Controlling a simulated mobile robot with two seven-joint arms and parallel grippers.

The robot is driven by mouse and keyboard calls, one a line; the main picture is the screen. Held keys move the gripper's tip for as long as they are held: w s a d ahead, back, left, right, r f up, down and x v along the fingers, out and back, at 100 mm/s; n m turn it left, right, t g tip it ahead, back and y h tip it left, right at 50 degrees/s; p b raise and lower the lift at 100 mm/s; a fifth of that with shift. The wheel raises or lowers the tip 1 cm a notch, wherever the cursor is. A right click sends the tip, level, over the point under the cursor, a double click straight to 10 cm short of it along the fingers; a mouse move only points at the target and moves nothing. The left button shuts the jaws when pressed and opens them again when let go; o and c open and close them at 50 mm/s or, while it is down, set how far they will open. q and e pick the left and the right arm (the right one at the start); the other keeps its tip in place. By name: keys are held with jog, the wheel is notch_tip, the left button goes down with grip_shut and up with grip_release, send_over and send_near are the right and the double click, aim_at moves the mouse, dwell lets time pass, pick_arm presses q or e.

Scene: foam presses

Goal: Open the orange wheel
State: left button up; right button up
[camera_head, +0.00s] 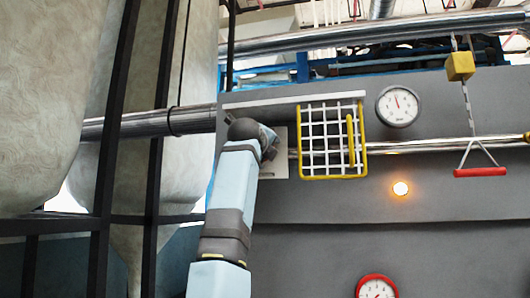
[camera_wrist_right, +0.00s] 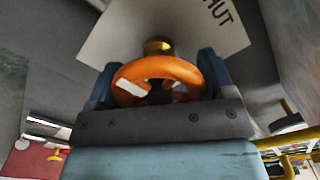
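The orange wheel (camera_wrist_right: 158,72) sits on a short brass stem in front of a white plate (camera_wrist_right: 170,32) with black lettering ending in "HUT". In the right wrist view my right gripper (camera_wrist_right: 158,80) has one blue finger on each side of the wheel, with the wheel between them. I see no clear gap at the rim, so I cannot tell whether the fingers press on it. In the head view my right arm reaches up to the plate (camera_head: 278,168) on the grey panel. The arm hides the wheel there. My left gripper is not in view.
A yellow-framed white grid guard (camera_head: 332,140) is close right of my right wrist. A metal pipe (camera_head: 430,146) runs right of it. The panel holds a round gauge (camera_head: 398,106), a lit orange lamp (camera_head: 400,188) and a red-rimmed gauge (camera_head: 376,287). A red pull handle (camera_head: 480,172) hangs at right.

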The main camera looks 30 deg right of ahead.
jog(key=o, duration=0.4)
jog(key=shift+r, duration=0.1)
jog(key=b+v, duration=0.4)
jog(key=v, duration=1)
jog(key=shift+w, duration=0.1)
